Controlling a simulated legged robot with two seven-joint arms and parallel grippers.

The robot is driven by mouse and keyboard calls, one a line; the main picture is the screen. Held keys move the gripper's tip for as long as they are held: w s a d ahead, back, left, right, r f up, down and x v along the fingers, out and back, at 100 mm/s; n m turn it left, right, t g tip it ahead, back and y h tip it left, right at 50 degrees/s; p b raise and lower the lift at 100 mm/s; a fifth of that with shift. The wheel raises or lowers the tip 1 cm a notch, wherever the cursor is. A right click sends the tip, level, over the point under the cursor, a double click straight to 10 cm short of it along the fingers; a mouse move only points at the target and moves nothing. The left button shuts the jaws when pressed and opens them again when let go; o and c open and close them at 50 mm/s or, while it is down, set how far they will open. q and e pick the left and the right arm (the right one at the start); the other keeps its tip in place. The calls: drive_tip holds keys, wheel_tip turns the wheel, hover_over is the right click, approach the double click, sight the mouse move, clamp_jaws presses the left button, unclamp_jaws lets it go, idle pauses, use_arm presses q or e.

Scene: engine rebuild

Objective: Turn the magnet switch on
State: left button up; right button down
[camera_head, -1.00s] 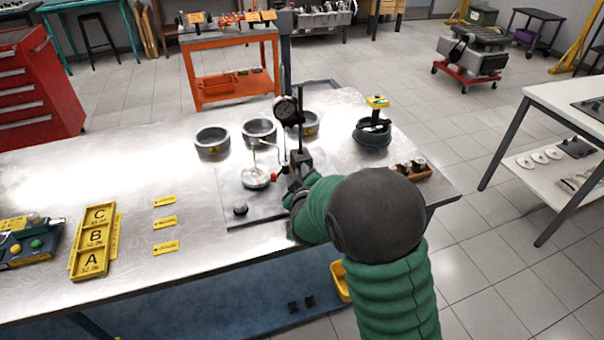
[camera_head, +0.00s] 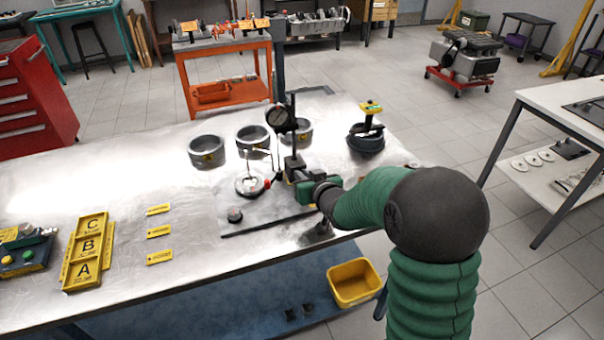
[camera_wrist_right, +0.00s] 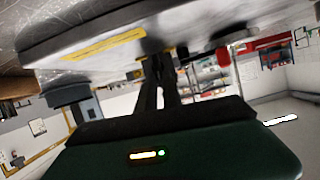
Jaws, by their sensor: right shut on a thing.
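The dial gauge stand rises from a dark magnet base (camera_head: 296,163) on a grey metal plate (camera_head: 262,222). Its round dial (camera_head: 278,115) is at the top of the post. My right gripper (camera_head: 296,180) is low at the near side of the base and shut on part of it; the fingers hide the switch, so its position cannot be told. In the right wrist view the two dark fingers (camera_wrist_right: 160,72) are close together, below the pale metal surface. A small round part (camera_head: 250,184) with a red knob stands left of the base. My left gripper is not in view.
Metal rings (camera_head: 207,152) stand behind the plate. A dark round pot (camera_head: 366,140) with a yellow-topped tool is to the right. Yellow labels (camera_head: 159,231), a lettered A-B-C tray (camera_head: 70,262) and a button box (camera_head: 22,256) lie left. A yellow bin (camera_head: 354,282) sits below the table.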

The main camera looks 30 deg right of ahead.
drive_tip(key=m+y+p, duration=0.1)
drive_tip(key=p, duration=0.1)
drive_tip(key=m+p, duration=0.1)
drive_tip(key=p, duration=0.1)
drive_tip(key=f+m+y+p, duration=0.1)
drive_tip(key=p, duration=0.1)
drive_tip(key=shift+s+d+m+t+y, duration=0.25)
drive_tip(key=shift+m+t+y, duration=0.05)
drive_tip(key=shift+f+m+t+y+p, duration=0.25)
drive_tip(key=shift+m+t+y+p, duration=0.2)
drive_tip(key=shift+m+p, duration=0.6)
drive_tip(key=shift+d, duration=0.1)
drive_tip(key=c, duration=1.8)
unclamp_jaws()
drive_tip(key=shift+o, duration=0.6)
drive_tip(key=shift+w+f, duration=0.1)
drive_tip(key=shift+w, duration=0.25)
